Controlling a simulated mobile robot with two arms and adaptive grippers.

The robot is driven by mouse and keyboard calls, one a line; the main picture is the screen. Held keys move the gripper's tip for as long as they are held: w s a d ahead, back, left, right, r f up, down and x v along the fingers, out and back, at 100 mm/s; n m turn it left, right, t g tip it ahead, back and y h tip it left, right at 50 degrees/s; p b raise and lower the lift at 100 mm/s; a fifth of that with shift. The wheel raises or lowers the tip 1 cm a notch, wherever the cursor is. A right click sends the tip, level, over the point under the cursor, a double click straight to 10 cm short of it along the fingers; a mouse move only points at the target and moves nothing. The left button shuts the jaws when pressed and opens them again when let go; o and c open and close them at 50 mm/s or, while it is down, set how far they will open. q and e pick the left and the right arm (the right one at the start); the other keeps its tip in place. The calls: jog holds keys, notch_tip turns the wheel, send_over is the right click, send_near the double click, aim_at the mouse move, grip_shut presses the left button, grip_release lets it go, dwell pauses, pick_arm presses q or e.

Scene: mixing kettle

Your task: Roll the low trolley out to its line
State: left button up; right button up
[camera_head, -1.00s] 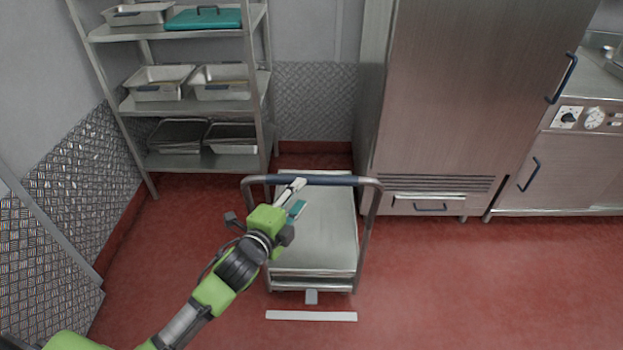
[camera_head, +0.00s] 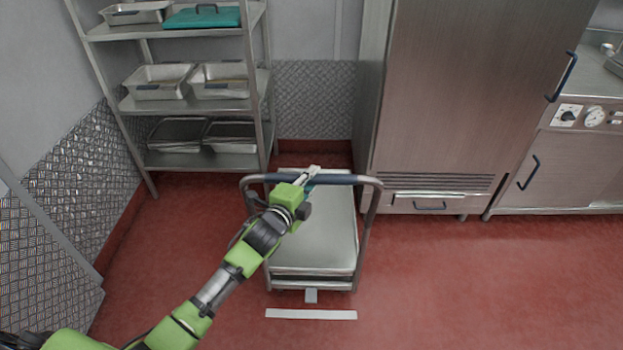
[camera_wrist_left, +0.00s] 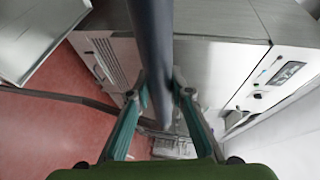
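The low trolley (camera_head: 315,235) stands on the red floor, with a pale flat deck and a dark-gripped handle bar (camera_head: 345,180) across its far end. A white line (camera_head: 311,314) lies on the floor just in front of the trolley's near edge, with a gap between them. My left gripper (camera_head: 311,178) is at the handle bar, around its middle. In the left wrist view the bar (camera_wrist_left: 152,40) runs between the two spread fingers (camera_wrist_left: 160,92); whether they touch it is unclear. My right gripper is not in view.
A steel shelf rack (camera_head: 190,105) with pans stands behind left. A tall steel cabinet (camera_head: 440,100) stands close to the trolley's right, with a counter unit (camera_head: 575,170) beyond. The floor in front and to the right is clear.

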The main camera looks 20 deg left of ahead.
pick_arm(q)
jog(key=shift+s+d+p, duration=0.15)
jog(key=shift+s+p, duration=0.25)
jog(key=shift+s, duration=0.1)
jog(key=shift+s+d+p, duration=0.15)
jog(key=shift+s+p, duration=0.2)
jog(key=shift+s, duration=0.15)
grip_shut()
jog(key=shift+s+r, duration=0.1)
jog(key=shift+s, duration=0.1)
jog(key=o, duration=0.7)
grip_release()
jog(key=shift+w, duration=0.1)
jog(key=o, duration=0.3)
jog(key=shift+w+f, duration=0.15)
jog(key=shift+f, duration=0.05)
jog(key=shift+o, duration=0.2)
jog(key=v, duration=1.2)
